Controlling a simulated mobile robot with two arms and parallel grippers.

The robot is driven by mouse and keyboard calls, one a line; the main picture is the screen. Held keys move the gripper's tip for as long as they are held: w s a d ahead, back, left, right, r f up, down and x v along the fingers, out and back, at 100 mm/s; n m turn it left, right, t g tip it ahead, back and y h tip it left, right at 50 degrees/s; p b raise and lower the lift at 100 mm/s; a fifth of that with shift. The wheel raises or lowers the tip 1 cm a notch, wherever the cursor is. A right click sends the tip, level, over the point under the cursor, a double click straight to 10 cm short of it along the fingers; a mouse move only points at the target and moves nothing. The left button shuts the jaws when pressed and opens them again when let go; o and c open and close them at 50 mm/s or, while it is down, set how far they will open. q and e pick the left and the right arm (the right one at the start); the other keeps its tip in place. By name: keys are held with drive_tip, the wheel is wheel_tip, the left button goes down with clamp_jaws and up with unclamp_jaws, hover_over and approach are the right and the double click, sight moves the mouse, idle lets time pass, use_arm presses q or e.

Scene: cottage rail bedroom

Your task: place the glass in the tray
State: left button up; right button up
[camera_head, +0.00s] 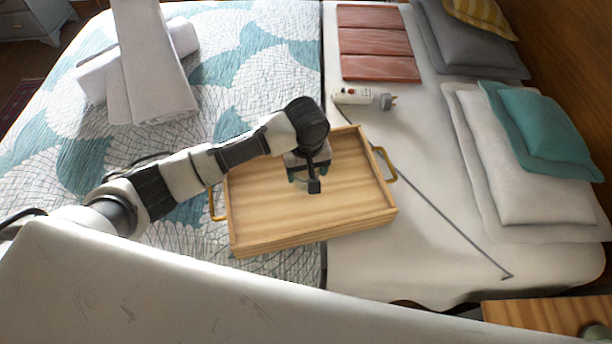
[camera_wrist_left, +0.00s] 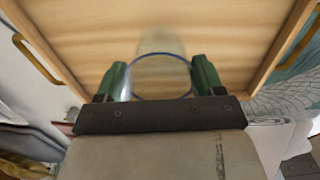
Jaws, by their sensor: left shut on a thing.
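The wooden tray (camera_head: 270,220) with brass handles lies on the bed, and its floor also fills much of the left wrist view (camera_wrist_left: 230,45). My left gripper (camera_head: 306,184) is over the inside of the tray. In the left wrist view the left gripper (camera_wrist_left: 160,82) has its two green-padded fingers on either side of a clear glass (camera_wrist_left: 160,50) with a blue-tinted rim, shut on it. The glass is hardly visible in the head view, hidden by the gripper. I cannot tell whether its base touches the tray floor. My right gripper is not in view.
The rest of the tray floor looks clear.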

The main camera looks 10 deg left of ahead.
use_arm(q)
drive_tip(key=shift+f, duration=2)
drive_tip(key=shift+f, duration=0.1)
drive_tip(key=o, duration=1)
wheel_tip(320, 180, up, 12)
